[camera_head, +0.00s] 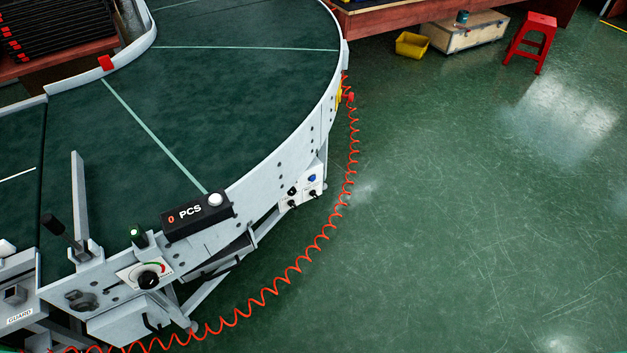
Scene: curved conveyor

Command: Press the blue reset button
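A small blue button (312,178) sits at the upper right of a white control box (302,190) on the outer side of the curved conveyor. Black knobs or switches share that box. The button is small in this view, and I cannot tell whether it is pressed in. Neither of my grippers shows in the head view, and nothing covers the button.
The curved conveyor (235,95) fills the left. A black PCS counter (185,216) with a white button and a dial panel (146,274) are on its near rail. A coiled red hose (325,235) hangs along its outer side. Open green floor (470,220) lies to the right.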

